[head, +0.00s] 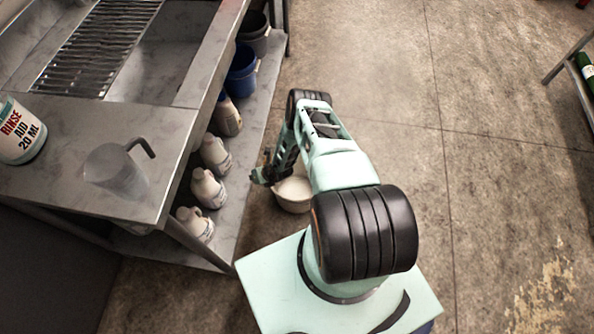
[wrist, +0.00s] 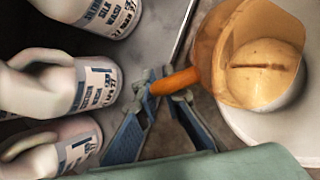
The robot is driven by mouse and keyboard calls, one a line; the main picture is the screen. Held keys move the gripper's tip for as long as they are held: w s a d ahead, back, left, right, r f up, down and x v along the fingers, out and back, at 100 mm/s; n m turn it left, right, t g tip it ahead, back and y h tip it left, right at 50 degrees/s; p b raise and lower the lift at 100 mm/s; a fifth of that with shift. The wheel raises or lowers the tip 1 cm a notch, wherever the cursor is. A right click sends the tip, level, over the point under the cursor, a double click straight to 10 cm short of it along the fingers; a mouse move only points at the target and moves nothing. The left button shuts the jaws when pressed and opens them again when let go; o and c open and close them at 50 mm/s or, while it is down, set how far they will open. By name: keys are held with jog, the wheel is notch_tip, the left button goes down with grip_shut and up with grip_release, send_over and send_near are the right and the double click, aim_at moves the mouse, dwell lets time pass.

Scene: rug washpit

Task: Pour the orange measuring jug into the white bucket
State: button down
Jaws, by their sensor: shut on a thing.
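The orange measuring jug (wrist: 210,55) is translucent and fills the upper right of the wrist view. My gripper (wrist: 170,86) is shut on its handle, with the fingertips on either side of the handle's end. The white bucket (wrist: 240,124) lies behind and below the jug in that view, partly covered by it. A pale round area with a dark streak shows through or inside the jug; I cannot tell which. In the head view the white bucket (head: 293,195) stands on the floor beside my arm. My gripper (head: 262,176) is left of it, and I cannot make out the jug there.
A steel bench with a lower shelf (head: 245,150) stands at left. The floor at right is open.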

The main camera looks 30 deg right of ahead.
jog(key=shift+w+a+f+h, duration=0.15)
jog(key=shift+a+f+h, duration=0.15)
jog(key=shift+f+h, duration=0.15)
jog(key=shift+s+f+g+h+p, duration=0.2)
jog(key=shift+f+g+h+p, duration=0.1)
jog(key=shift+p, duration=0.4)
jog(key=shift+w+f+p, duration=0.1)
jog(key=shift+w+p, duration=0.05)
jog(key=shift+p, duration=0.15)
jog(key=shift+a+f+h, duration=0.25)
jog(key=shift+f+h, duration=0.05)
jog(key=shift+h, duration=0.15)
jog(key=shift+w+b, duration=0.1)
jog(key=shift+b, duration=0.25)
